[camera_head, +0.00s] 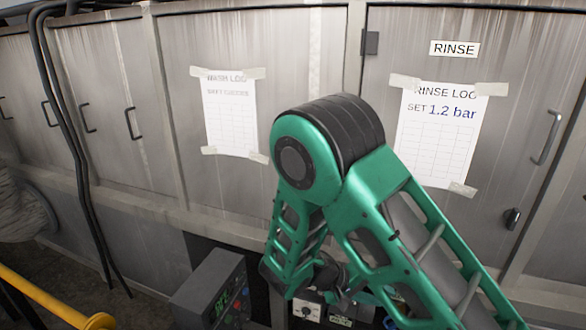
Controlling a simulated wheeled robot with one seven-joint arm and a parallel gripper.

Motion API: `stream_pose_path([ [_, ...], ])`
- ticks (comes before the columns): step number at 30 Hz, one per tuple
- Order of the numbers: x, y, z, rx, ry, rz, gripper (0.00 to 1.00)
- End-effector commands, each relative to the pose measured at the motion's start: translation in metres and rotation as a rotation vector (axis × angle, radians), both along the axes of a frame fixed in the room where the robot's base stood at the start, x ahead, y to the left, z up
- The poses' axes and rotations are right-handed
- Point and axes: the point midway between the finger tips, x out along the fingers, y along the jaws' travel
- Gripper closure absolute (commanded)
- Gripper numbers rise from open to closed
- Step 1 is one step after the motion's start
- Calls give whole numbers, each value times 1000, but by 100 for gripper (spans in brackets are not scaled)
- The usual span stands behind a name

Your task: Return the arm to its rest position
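My green arm (375,210) fills the middle and lower right of the head view. It bends at a large black-capped elbow joint (295,160). One link runs from the elbow to the lower right, and a shorter link (295,240) hangs down. Dark wrist parts (328,275) show at the lower end of the short link, partly behind the other link. The fingers cannot be made out, and nothing held can be seen.
Metal cabinets stand behind the arm, with a wash log sheet (231,115) and a rinse log sheet (440,132). A grey control box (210,290) is at the lower left of the arm. A yellow rail (45,300) and black cables (75,160) are at left.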

Motion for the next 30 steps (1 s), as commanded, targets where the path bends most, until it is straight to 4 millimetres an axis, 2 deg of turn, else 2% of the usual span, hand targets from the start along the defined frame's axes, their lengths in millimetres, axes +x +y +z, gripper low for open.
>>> stream_pose_path([
  [1,-2,-15,12,37,5,-46,70],
  [6,-17,-55,44,155,33,-178,70],
  [15,-59,-118,95,373,52,-372,70],
  [24,-118,-162,141,590,25,-512,70],
  [30,-163,-178,166,726,-17,-574,70],
])
